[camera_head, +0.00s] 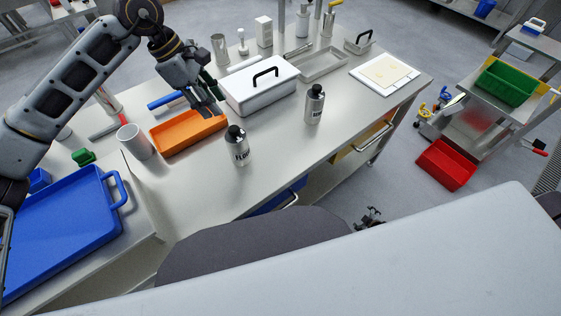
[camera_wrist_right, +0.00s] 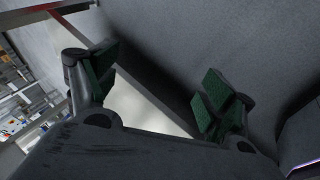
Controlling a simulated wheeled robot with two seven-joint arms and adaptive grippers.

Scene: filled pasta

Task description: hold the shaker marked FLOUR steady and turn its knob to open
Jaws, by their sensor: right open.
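The shaker marked FLOUR (camera_head: 241,152) stands upright near the front edge of the steel table, silver with a black top. The way its knob is set is too small to tell. My left gripper (camera_head: 211,108) is above the orange tray, behind and left of the shaker, apart from it. Its fingers look parted and empty. My right gripper (camera_wrist_right: 158,92) is open and empty in the right wrist view, with green pads on both sides. In the head view it appears as a small dark shape (camera_head: 369,217) beyond the table's front edge, away from the shaker.
A similar shaker (camera_head: 314,105) stands to the right. The orange tray (camera_head: 186,133), a white mug (camera_head: 134,142) and a white box with a black handle (camera_head: 262,91) are nearby. A blue tray (camera_head: 62,236) lies at left. The tabletop between the two shakers is clear.

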